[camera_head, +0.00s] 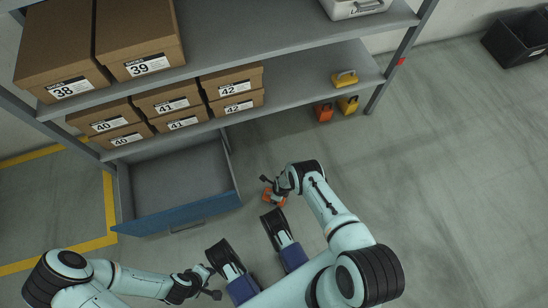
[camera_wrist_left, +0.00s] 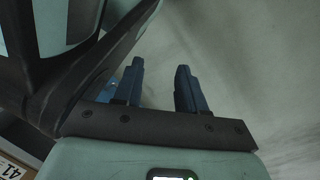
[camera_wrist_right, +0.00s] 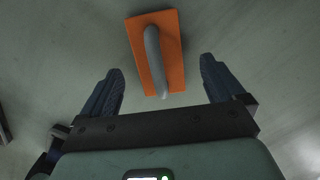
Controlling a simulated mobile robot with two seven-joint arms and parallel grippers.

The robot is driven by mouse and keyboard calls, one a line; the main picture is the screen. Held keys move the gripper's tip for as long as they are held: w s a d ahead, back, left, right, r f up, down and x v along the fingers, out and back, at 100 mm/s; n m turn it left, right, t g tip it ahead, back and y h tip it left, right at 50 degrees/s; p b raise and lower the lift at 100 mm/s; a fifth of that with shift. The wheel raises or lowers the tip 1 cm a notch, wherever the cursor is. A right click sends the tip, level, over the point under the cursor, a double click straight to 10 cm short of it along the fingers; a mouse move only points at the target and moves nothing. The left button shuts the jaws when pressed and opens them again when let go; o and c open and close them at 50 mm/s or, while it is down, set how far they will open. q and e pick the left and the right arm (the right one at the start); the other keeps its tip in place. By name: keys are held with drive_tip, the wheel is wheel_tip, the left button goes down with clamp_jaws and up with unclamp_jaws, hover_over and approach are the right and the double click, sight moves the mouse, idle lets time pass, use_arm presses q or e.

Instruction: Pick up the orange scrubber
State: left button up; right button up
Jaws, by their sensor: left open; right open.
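The orange scrubber (camera_wrist_right: 173,45) lies on the floor in the right wrist view, an orange rectangular block with a grey bar handle along it. In the head view it shows as a patch of orange (camera_head: 274,199), partly hidden by my right arm. My right gripper (camera_wrist_right: 161,70) is open above the scrubber, its fingers apart on either side of the handle's near end and not touching it. In the head view my right gripper (camera_head: 268,187) is over the scrubber. My left gripper (camera_wrist_left: 160,66) is open and empty; in the head view it (camera_head: 213,281) is low, left of centre.
A grey shelf rack (camera_head: 300,75) holds several brown shoe boxes (camera_head: 140,45) and a yellow-handled item (camera_head: 344,78). An open blue-fronted drawer (camera_head: 185,215) is left of my right gripper. Orange (camera_head: 324,113) and yellow (camera_head: 347,105) items sit by the rack.

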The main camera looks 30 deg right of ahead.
drive_tip(key=f, duration=0.1)
drive_tip(key=f+b, duration=0.1)
drive_tip(key=f, duration=0.1)
drive_tip(key=shift+w+a+f+b, duration=0.15)
drive_tip(key=shift+a+f+b, duration=0.1)
drive_tip(key=shift+b, duration=0.15)
drive_tip(key=c, duration=1.1)
use_arm(q)
drive_tip(key=shift+g, duration=0.7)
drive_tip(key=s, duration=0.1)
drive_tip(key=s+f, duration=0.2)
drive_tip(key=s, duration=0.1)
drive_tip(key=shift+s+a, duration=0.1)
drive_tip(key=shift+a, duration=0.15)
use_arm(e)
drive_tip(key=shift+c, duration=0.7)
drive_tip(key=shift+r, duration=0.15)
